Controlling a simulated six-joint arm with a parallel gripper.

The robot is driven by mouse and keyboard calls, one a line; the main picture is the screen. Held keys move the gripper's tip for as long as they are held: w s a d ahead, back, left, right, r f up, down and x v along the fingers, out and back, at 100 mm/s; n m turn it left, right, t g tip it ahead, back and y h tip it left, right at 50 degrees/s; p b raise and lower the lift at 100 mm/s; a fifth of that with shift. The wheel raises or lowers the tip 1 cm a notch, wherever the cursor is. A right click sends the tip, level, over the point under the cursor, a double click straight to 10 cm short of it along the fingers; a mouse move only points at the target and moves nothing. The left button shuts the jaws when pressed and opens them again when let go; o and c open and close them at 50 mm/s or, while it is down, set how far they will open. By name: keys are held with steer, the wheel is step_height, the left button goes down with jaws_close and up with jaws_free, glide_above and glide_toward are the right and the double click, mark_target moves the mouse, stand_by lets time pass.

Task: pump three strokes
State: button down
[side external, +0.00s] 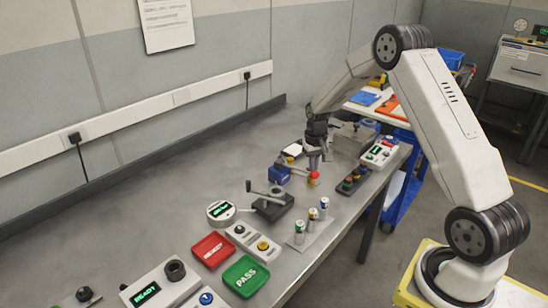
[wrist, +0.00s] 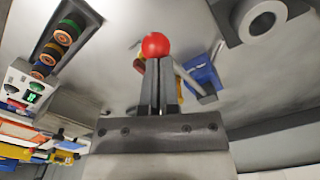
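The pump is a small blue block (side external: 279,174) on the bench, with a grey lever reaching toward my gripper. Its blue body also shows in the wrist view (wrist: 203,77), right of my fingers. A red ball knob (wrist: 155,45) sits just past my fingertips in the wrist view; in the side view a red knob (side external: 314,175) is directly below them. My gripper (side external: 315,163) points down over it. Its fingers (wrist: 157,62) lie close together with only a narrow dark gap. Whether the fingertips touch the knob cannot be told.
A box with several round buttons (side external: 355,180) stands close to the right of my gripper, with a green-display box (side external: 380,153) beyond. A dark crank device (side external: 272,206) and upright batteries (side external: 312,221) stand nearer the camera. Red (side external: 212,250) and green trays (side external: 246,277) lie at the front.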

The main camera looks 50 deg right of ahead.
steer(key=shift+f, duration=1.45)
step_height(320, 180, up, 11)
stand_by(1.3)
stand_by(0.6)
